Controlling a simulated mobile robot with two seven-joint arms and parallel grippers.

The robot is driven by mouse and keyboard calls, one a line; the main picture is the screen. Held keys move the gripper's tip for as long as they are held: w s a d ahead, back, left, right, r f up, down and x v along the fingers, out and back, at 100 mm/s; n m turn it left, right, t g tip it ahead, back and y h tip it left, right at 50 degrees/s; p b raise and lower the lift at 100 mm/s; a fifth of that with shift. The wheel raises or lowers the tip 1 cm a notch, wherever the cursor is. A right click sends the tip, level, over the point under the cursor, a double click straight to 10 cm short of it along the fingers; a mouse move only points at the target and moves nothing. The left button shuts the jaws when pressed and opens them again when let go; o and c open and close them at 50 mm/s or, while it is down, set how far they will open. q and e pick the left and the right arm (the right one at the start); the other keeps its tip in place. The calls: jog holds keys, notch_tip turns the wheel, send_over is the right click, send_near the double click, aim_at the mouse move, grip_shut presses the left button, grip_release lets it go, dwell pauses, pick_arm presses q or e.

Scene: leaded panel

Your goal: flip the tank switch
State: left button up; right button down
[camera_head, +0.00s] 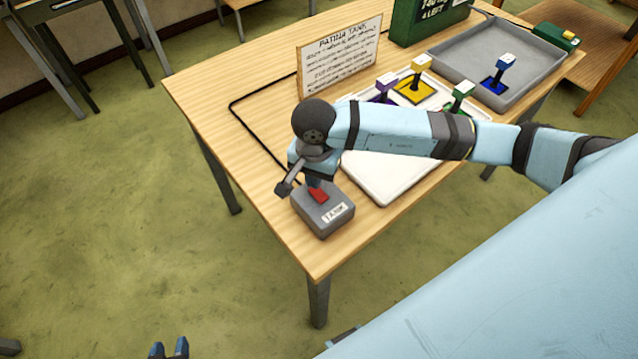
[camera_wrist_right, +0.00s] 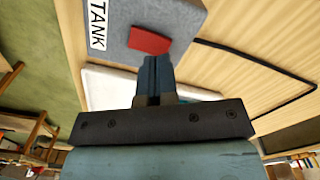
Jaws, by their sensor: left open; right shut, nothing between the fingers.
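The tank switch is a grey box (camera_head: 330,217) labelled TANK with a red rocker (camera_head: 318,195), at the near corner of the wooden table. In the right wrist view the grey box (camera_wrist_right: 185,15) and red rocker (camera_wrist_right: 149,41) are at the top. My right gripper (camera_head: 314,183) is shut and empty, its fingertips pointing down close to the rocker. In the wrist view the fingertips (camera_wrist_right: 154,62) overlap the rocker's edge; I cannot tell whether they touch. My left gripper (camera_head: 168,348) is open and empty at the bottom edge of the head view, away from the table.
A white tray (camera_head: 385,188) lies behind the switch, partly hidden by my right arm, with purple, yellow and green handled pieces. A grey tray (camera_head: 465,62) holds a blue one. A PATINA TANK sign (camera_head: 340,58) stands at the back. A black cable (camera_head: 246,125) runs across the table.

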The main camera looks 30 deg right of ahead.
jog(key=shift+f+b, duration=1.2)
jog(key=shift+f, duration=0.05)
dwell(0.6)
jog(key=shift+r, duration=0.1)
jog(key=shift+r+p, duration=1.35)
jog(key=shift+r, duration=2.1)
